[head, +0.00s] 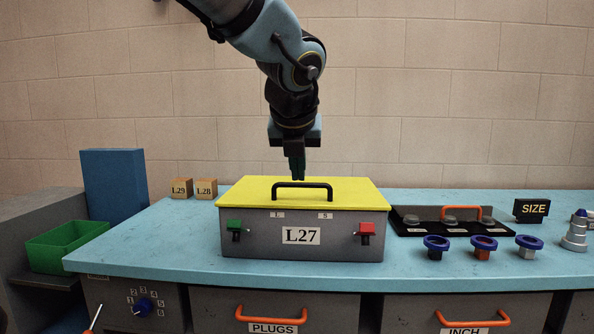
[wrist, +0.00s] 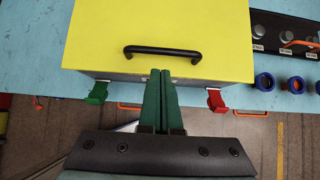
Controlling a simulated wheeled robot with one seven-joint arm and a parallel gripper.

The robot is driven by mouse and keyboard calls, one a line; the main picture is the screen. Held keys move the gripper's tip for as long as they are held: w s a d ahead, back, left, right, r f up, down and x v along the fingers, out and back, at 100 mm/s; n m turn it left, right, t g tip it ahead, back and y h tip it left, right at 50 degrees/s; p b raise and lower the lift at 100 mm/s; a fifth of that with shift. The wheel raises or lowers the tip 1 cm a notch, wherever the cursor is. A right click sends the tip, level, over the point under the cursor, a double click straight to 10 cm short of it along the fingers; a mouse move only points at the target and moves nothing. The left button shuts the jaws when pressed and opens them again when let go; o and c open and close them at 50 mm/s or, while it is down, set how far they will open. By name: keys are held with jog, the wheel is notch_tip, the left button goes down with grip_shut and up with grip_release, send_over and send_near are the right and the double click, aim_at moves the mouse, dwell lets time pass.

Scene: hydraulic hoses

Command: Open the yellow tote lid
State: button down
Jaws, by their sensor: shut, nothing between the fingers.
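The grey tote (head: 263,240) labelled L27 stands on the blue bench with its flat yellow lid (head: 240,196) down on it. A black bar handle (head: 302,185) is on the lid near its front edge; it also shows in the wrist view (wrist: 162,48). A green latch (head: 235,227) is on the tote's front left and a red latch (head: 367,230) on its front right; both also show in the wrist view, green (wrist: 96,94) and red (wrist: 216,99). My gripper (head: 297,178) is shut and empty, pointing down above the lid by the handle. Its green fingers (wrist: 161,75) appear just short of the handle in the wrist view.
A black tray (head: 410,230) with an orange handle and several blue-rimmed fittings (head: 483,243) lie right of the tote. Two small wooden blocks (head: 193,188) labelled L29 and L28 stand back left. A green bin (head: 65,246) is at far left. Orange-handled drawers (head: 270,316) are below.

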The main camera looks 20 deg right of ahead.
aim_at(300, 199)
jog(key=x, duration=0.6)
jog(key=shift+w+f, duration=0.15)
